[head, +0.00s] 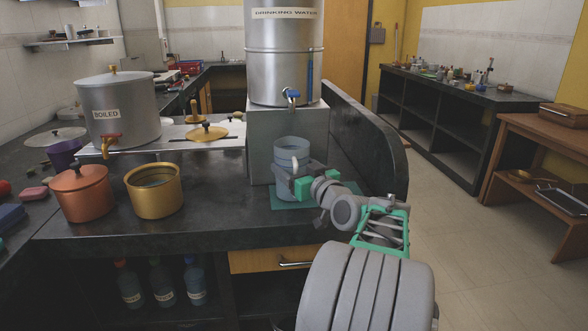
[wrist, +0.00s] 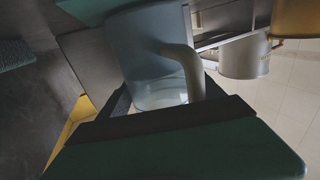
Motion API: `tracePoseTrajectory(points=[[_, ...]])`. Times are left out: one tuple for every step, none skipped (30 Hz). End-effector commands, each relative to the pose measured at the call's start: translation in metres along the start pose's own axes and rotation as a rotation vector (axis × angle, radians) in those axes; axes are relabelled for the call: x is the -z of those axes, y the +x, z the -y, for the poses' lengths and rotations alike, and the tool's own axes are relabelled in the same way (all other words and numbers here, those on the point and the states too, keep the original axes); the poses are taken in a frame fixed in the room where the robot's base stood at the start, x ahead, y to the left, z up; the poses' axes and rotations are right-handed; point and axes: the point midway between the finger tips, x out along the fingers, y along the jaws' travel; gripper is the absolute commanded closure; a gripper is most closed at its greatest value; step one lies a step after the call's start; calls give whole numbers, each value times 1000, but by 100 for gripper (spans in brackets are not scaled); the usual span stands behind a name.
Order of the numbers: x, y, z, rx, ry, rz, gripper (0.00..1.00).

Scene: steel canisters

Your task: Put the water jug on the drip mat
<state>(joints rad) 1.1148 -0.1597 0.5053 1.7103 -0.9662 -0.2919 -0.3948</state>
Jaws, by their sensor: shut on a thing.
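The water jug (head: 291,150) is a blue-grey cylinder with a pale handle, upright below the tap of the drinking water tank. The teal drip mat (head: 284,203) lies on the dark counter in front of the tank's stand. The jug's lower part shows over the mat; whether its base touches the mat I cannot tell. My gripper (head: 292,180) is shut on the jug from the right and front, covering its middle. In the wrist view the jug (wrist: 145,45) and its curved handle (wrist: 190,72) fill the space just beyond my gripper.
The steel drinking water tank (head: 275,75) with a blue tap (head: 291,95) stands on a grey block (head: 258,135) behind the jug. A dark raised ledge (head: 365,140) runs close on the right. A gold pot (head: 153,192) and copper pot (head: 80,195) stand left; counter between is clear.

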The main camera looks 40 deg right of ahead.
Motion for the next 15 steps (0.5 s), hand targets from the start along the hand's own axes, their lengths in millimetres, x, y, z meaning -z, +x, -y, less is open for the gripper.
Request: tracePoseTrajectory(points=[[0,0,0,0,-2,-3,93],[-1,0,0,0,-2,-3,93],[-2,0,0,0,-2,-3,93],[-3,0,0,0,-2,-3,93],[-4,0,0,0,0,0,22],[-3,0,0,0,0,0,19],[-3,0,0,0,0,1,16],[-3,0,0,0,0,1,14],[-3,0,0,0,0,1,11],[-3,0,0,0,0,1,8],[-3,0,0,0,0,1,6],[-3,0,0,0,0,1,3],[-3,0,0,0,0,1,2],[-3,0,0,0,0,1,2],[-3,0,0,0,1,1,2]])
